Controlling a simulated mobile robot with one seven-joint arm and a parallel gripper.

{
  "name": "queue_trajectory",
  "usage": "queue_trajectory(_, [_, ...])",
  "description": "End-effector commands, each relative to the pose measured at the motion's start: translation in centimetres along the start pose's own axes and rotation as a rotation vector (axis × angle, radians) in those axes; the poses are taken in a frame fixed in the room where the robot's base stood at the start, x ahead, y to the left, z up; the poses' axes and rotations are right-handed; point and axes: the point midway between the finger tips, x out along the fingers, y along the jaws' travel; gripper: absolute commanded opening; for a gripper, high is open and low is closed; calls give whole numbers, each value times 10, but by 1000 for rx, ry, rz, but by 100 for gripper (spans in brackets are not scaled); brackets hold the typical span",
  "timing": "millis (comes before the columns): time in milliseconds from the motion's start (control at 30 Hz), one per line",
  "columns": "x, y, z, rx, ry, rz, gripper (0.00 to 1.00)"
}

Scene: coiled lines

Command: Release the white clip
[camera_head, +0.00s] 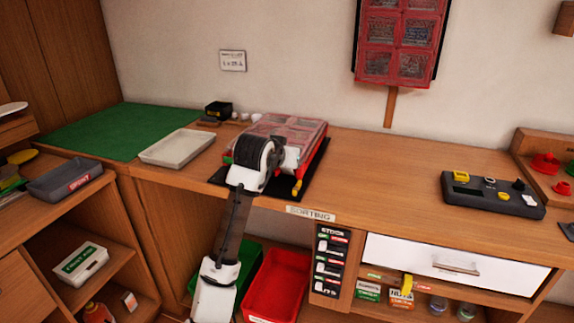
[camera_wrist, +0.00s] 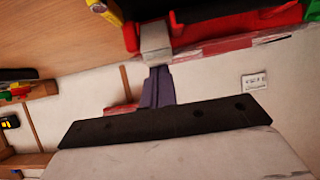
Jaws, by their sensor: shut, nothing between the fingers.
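The red case (camera_head: 313,134) with a clear, sectioned lid lies on a black mat (camera_head: 318,178) on the bench. In the wrist view, a whitish block, seemingly the white clip (camera_wrist: 155,42), sits at the edge of the red case (camera_wrist: 200,22). My gripper (camera_wrist: 157,72) is shut, with its dark finger tips at or right beside this clip; I cannot tell whether they touch. A yellow clip (camera_head: 297,187) is on the case's front side and also shows in the wrist view (camera_wrist: 105,12). In the head view my arm hides the case's front left and the white clip.
A pale tray (camera_head: 177,147) and a green mat (camera_head: 100,130) lie left of the case. A small black box (camera_head: 218,110) stands behind. A dark control box (camera_head: 492,194) is at the right. The bench between case and control box is clear.

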Motion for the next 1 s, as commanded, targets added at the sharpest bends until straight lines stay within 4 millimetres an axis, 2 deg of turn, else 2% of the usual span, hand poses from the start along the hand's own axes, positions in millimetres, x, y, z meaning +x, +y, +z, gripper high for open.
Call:
queue_trajectory(33, [4,1,12,-3,40,3,0])
queue_trajectory(267, [-3,1,21,-2,209,2,0])
queue_trajectory(300, [-7,0,12,0,202,0,0])
queue_trajectory(567, [-6,0,12,0,198,1,0])
queue_trajectory(1000, [9,0,9,0,197,1,0])
